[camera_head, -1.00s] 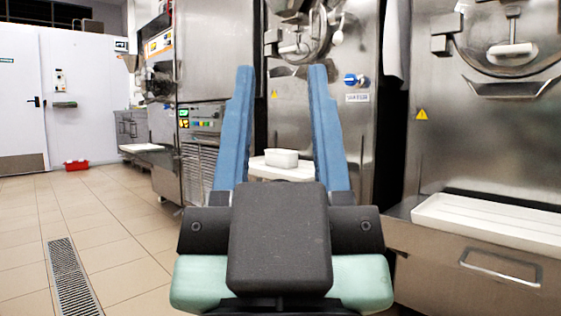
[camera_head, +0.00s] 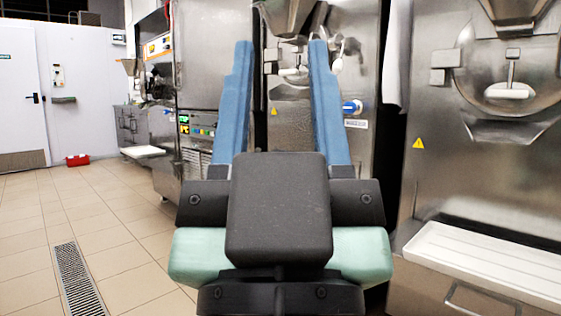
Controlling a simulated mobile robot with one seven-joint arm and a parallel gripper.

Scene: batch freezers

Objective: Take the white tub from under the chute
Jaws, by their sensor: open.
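My gripper (camera_head: 281,48) is in the middle of the view, with its two long blue fingers pointing up and spread wide apart. Nothing shows held between them. Behind the fingers stands a steel batch freezer with its chute (camera_head: 290,88) seen between them. The white tub cannot be seen now; my gripper's dark body covers the area low in front of that freezer.
Another steel freezer (camera_head: 440,190) stands at the right, with a long white tray (camera_head: 490,262) at its front. A control panel (camera_head: 197,124) is on the machine at left. A red box (camera_head: 77,160) lies on the far floor.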

